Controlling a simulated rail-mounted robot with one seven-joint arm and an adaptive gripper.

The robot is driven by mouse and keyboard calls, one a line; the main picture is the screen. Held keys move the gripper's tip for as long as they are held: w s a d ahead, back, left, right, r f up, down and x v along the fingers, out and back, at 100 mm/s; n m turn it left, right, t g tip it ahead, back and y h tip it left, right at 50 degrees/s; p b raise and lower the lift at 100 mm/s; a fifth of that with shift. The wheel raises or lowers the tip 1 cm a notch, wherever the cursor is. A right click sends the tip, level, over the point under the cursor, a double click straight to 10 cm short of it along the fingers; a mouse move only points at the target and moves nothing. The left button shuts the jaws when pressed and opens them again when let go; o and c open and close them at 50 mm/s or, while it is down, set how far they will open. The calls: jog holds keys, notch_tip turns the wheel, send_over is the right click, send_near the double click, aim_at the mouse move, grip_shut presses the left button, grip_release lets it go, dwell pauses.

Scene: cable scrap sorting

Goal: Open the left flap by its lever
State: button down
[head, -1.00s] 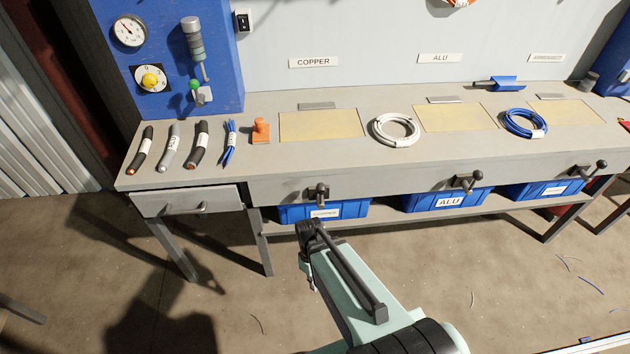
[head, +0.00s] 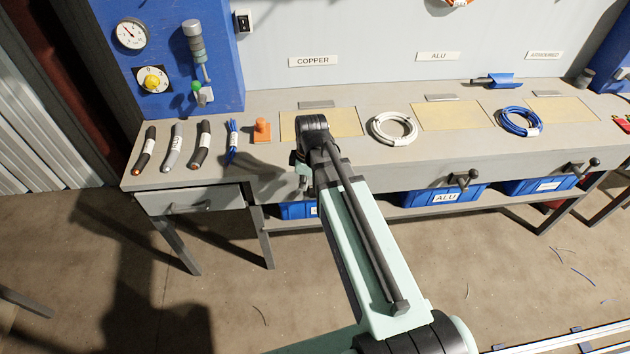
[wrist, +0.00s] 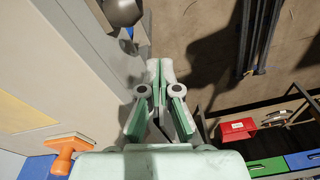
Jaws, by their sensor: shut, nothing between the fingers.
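The left flap (head: 345,122) is a yellow panel in the bench top below the COPPER sign, and it lies flat. Part of it shows at the left of the wrist view (wrist: 20,113). My arm hides the left lever in the head view. In the wrist view a dark rounded knob (wrist: 123,10), which looks like that lever's, is at the top edge by the bench front. My gripper (wrist: 160,68) is shut and empty, a little below the knob in the wrist view and apart from it. In the head view my arm mostly hides the gripper.
An orange stamp-like object (head: 261,130) stands left of the flap, with several cable pieces (head: 177,147) beyond it. Two more levers (head: 466,180) stick out of the bench front at the right. Blue bins (head: 405,197) stand on the shelf below. A drawer (head: 160,203) is at the left.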

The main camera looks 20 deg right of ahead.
notch_tip(320, 180, up, 6)
jog(key=w+n, duration=0.1)
jog(key=w, duration=0.1)
jog(key=shift+d+t, duration=0.3)
jog(key=shift+t, duration=0.1)
jog(key=shift+f+p, duration=0.25)
jog(key=shift+p, duration=0.05)
notch_tip(320, 180, down, 9)
jog(key=d+p, duration=0.2)
jog(key=p, duration=0.2)
jog(key=shift+s+d, duration=0.2)
jog(key=shift+s, duration=0.1)
